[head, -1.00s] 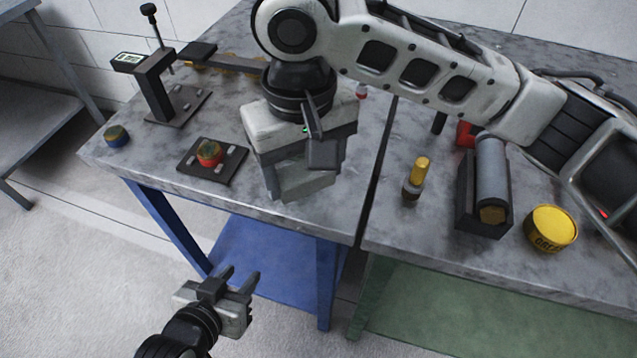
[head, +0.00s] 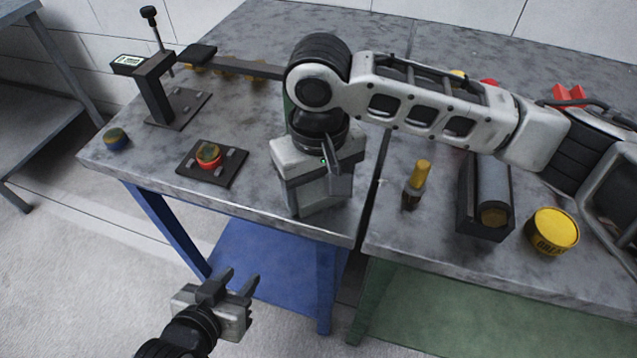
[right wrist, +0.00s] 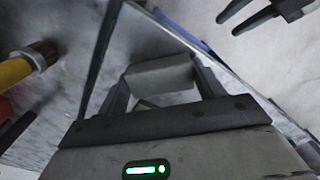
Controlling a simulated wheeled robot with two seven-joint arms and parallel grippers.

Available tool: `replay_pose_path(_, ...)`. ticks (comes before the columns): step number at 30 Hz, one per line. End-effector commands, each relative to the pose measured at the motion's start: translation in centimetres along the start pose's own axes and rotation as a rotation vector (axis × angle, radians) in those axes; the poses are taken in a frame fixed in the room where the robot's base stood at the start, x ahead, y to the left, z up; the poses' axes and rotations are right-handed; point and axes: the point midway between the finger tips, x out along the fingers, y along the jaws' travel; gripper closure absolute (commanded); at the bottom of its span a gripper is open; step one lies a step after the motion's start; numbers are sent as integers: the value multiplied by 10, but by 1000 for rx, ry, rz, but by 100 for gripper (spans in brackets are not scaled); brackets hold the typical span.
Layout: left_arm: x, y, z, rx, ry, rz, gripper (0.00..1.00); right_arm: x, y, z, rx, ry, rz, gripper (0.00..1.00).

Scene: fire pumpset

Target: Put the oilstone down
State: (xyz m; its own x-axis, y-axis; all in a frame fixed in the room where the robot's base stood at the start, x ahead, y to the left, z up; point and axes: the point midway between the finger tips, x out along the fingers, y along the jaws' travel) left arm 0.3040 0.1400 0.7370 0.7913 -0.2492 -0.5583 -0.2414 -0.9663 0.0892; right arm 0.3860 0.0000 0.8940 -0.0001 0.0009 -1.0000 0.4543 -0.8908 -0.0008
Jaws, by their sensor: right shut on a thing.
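The oilstone is a plain grey block; in the right wrist view the block (right wrist: 160,76) sits between my right gripper's two fingers. In the head view my right gripper (head: 318,190) points down over the front right part of the left-hand bench top (head: 265,192). It is shut on the oilstone, which is mostly hidden there by the gripper. I cannot tell whether the stone touches the bench. My left gripper (head: 232,284) is open and empty, low in front of the bench; its fingers also show in the right wrist view (right wrist: 258,12).
A dark plate with a red-based knob (head: 208,155), a small round pot (head: 116,138) and a gauge stand (head: 155,88) are left of my right gripper. Right of the seam stand a yellow-handled brush (head: 418,178), a cylinder in a black holder (head: 492,180) and a yellow tin (head: 552,230).

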Motion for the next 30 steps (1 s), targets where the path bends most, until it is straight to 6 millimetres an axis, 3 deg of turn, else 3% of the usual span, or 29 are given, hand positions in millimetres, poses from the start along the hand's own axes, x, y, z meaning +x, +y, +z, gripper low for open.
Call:
replay_pose_path(1,0,0,0,1,-1,-1,64,1,0,0,0,-1,0,26)
replay_pose_path(3,0,0,0,1,-2,-1,64,1,0,0,0,-1,0,10)
replay_pose_path(14,2,0,6,-1,-10,-1,64,-5,0,0,0,2,1,10)
replay_pose_path(30,-3,0,1,9,-14,-5,64,-106,-1,0,-1,2,0,10)
